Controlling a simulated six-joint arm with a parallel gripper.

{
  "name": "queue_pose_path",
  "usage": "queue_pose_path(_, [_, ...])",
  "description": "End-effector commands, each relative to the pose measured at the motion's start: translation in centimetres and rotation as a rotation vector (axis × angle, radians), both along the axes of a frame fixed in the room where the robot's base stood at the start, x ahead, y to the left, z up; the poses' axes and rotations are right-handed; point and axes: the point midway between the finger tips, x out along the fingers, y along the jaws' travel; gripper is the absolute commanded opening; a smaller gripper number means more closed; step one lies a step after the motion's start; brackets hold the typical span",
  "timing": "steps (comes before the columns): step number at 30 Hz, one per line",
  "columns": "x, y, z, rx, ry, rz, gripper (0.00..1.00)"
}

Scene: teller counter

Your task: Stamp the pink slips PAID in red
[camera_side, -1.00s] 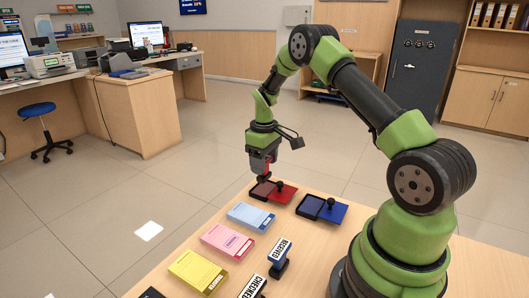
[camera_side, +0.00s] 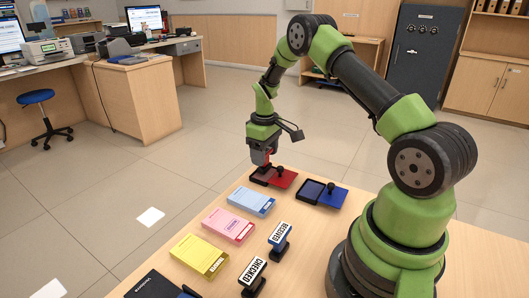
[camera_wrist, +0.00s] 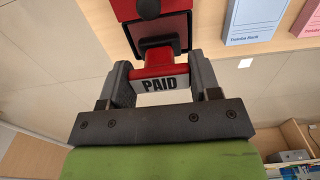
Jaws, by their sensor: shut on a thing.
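My gripper (camera_wrist: 158,92) is shut on the red PAID stamp (camera_wrist: 160,83); its label faces the wrist camera. In the side view my gripper (camera_side: 262,160) is over the dark pad of the open red ink pad (camera_side: 284,179) at the table's far edge. The stamp's foot is at the pad; I cannot tell whether it touches. The red ink pad also shows in the wrist view (camera_wrist: 125,8), its lid with a black knob. The pink slips (camera_side: 228,225) lie in a stack on the table, between the blue and yellow stacks.
Blue slips (camera_side: 251,201) and yellow slips (camera_side: 200,255) lie either side of the pink. An open blue ink pad (camera_side: 332,196) is right of the red one. RECEIVED (camera_side: 280,240) and CHECKED (camera_side: 253,277) stamps stand nearer the front. A black pad (camera_side: 152,287) is at the bottom edge.

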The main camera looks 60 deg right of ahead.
Motion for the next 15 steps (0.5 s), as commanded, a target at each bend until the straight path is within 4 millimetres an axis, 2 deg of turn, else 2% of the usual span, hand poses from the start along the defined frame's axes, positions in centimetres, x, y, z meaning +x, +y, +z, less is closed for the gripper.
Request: queue_pose_path(15, [0.01,0.0,-0.54,0.001,0.0,-0.001,0.42])
